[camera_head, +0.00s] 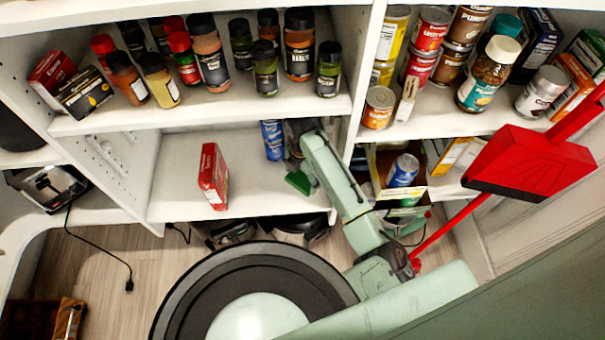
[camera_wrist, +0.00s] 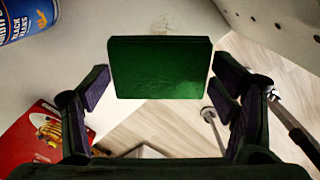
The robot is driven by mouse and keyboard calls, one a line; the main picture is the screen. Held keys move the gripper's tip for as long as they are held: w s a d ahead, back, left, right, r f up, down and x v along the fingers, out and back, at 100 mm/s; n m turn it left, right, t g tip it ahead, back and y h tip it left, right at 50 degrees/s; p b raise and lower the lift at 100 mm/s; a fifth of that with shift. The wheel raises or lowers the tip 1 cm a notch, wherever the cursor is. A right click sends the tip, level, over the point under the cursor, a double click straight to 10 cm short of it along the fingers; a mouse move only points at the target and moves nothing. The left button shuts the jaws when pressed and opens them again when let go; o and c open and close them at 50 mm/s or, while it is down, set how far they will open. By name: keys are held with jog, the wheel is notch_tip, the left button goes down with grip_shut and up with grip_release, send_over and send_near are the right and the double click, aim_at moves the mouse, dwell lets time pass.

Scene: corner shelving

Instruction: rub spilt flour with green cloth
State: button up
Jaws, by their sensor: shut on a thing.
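My gripper (camera_wrist: 158,88) is shut on the green cloth (camera_wrist: 158,66), a flat, block-like green piece held across its two fingers. In the head view the green cloth (camera_head: 298,183) is low over the middle shelf, beside my pale green arm; whether it touches the shelf is unclear. A faint pale, speckled patch (camera_wrist: 168,26), which may be the spilt flour, lies on the white shelf just beyond the cloth's far edge. Part of it may be hidden behind the cloth. I cannot make out flour in the head view.
A red box (camera_head: 213,177) stands left of the cloth on the middle shelf (camera_head: 170,190). A blue can (camera_head: 272,140) stands behind. The upright shelf divider (camera_head: 363,80) is close to my arm on the right. Spice jars (camera_head: 208,55) fill the shelf above.

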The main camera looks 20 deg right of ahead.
jog(key=shift+f+b, duration=1.3)
jog(key=shift+f, duration=1.55)
jog(key=shift+f+b, duration=0.8)
jog(key=shift+f, duration=0.2)
jog(key=shift+d, duration=0.15)
jog(key=shift+s+d+r, duration=0.1)
jog(key=shift+s+d, duration=0.1)
jog(key=shift+d, duration=0.45)
jog(key=shift+s+d, duration=0.2)
jog(key=shift+d, duration=0.45)
jog(key=shift+s+d+r, duration=0.15)
jog(key=shift+d+r, duration=0.05)
jog(key=shift+d, duration=0.5)
jog(key=shift+w+a+f, duration=0.1)
jog(key=shift+w+a, duration=0.2)
jog(key=shift+a, duration=0.7)
jog(key=shift+w+a+f, duration=0.1)
jog(key=shift+w+a, duration=0.15)
jog(key=shift+a, duration=0.75)
notch_tip(320, 180, up, 6)
jog(key=p, duration=0.4)
jog(key=shift+a, duration=0.1)
jog(key=shift+r, duration=0.1)
